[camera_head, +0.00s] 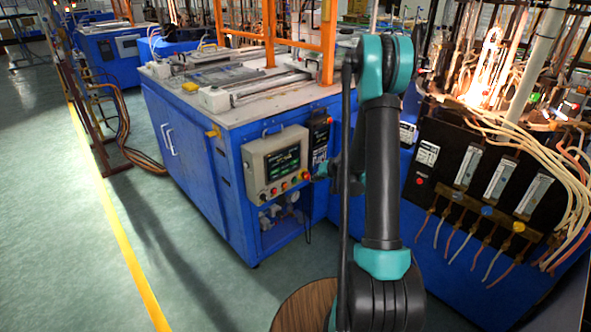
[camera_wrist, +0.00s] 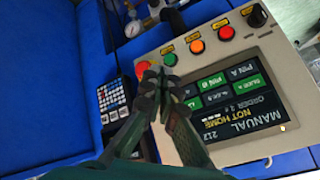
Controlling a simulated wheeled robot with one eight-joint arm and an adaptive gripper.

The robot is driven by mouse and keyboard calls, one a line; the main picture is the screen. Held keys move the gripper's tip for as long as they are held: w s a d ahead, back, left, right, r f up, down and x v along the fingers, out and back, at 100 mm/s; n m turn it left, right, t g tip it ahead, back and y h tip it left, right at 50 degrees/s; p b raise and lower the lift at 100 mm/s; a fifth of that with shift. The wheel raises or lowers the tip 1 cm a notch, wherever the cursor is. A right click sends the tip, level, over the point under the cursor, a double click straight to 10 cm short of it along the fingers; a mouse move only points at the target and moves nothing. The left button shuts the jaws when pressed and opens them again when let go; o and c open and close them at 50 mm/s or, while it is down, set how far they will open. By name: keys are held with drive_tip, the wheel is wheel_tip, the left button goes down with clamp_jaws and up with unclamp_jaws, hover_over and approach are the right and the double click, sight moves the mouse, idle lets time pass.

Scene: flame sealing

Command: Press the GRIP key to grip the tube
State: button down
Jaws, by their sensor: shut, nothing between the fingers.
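The control box (camera_head: 276,164) is beige, with a dark screen and a row of coloured buttons, on the front of a blue machine. It also shows in the wrist view, where its screen (camera_wrist: 226,101) reads MANUAL and NOT HOME. A red button (camera_wrist: 142,66) and a green button (camera_wrist: 170,59) are at the row's near end. My gripper (camera_wrist: 152,73) is shut and empty, its fingertips just by the red button and partly over it. Contact cannot be told. A black keypad (camera_wrist: 113,100) is beside the box. No GRIP label is legible, and I cannot make out the tube to be gripped.
A black knob (camera_wrist: 257,15) is at the row's far end. The blue machine (camera_head: 190,135) fills the middle. A black panel with flow meters (camera_head: 480,190) and hoses stands at the right, with a bright glow (camera_head: 487,65) behind it. Floor (camera_head: 120,230) is free at left.

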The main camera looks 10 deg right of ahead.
sight(294, 167)
drive_tip(key=shift+a, duration=0.1)
drive_tip(key=w+a, duration=0.5)
drive_tip(key=w, duration=0.2)
idle(0.5)
drive_tip(key=shift+w+a, duration=0.1)
drive_tip(key=shift+w, duration=0.05)
idle(1.3)
drive_tip(key=shift+w+a, duration=0.15)
drive_tip(key=shift+w, duration=0.1)
drive_tip(key=shift+w+a, duration=0.2)
drive_tip(key=shift+w, duration=0.05)
idle(0.8)
drive_tip(key=shift+s+d, duration=0.45)
drive_tip(key=shift+s, duration=0.15)
drive_tip(key=shift+s, duration=0.1)
